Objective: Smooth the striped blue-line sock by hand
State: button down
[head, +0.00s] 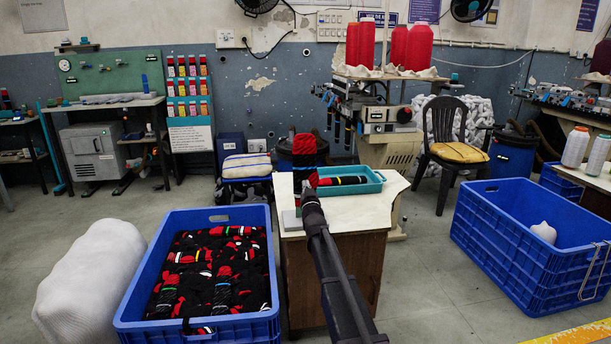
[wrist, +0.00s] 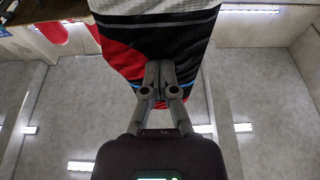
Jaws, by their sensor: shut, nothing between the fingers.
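The striped sock (head: 306,158), black and red, stands upright above the small table at the centre of the head view. In the wrist view the sock (wrist: 185,45) hangs in from the top edge, with black, red and white areas and thin blue lines. My gripper (wrist: 160,68) is shut and empty, with its fingertips in front of the sock's lower part. I cannot tell whether they touch it. In the head view my gripper (head: 306,190) reaches to the sock's lower end. What holds the sock up is hidden.
A teal tray (head: 376,186) with a striped sock (head: 343,181) lies on the small table (head: 335,217). A blue crate (head: 136,295) full of socks stands at left, beside a white sack (head: 90,280). Another blue crate (head: 510,250) stands at right. Open floor (head: 425,270) lies between.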

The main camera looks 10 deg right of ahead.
jog(key=shift+w+f, duration=0.15)
notch_tip(320, 180, down, 4)
jog(key=b, duration=0.5)
jog(key=shift+f, duration=0.25)
jog(key=shift+s, duration=0.3)
jog(key=shift+v, duration=1.15)
jog(key=shift+f, duration=0.2)
jog(key=shift+s+r, duration=0.2)
jog(key=shift+s, duration=0.05)
jog(key=shift+w, duration=0.15)
jog(key=shift+r, duration=0.1)
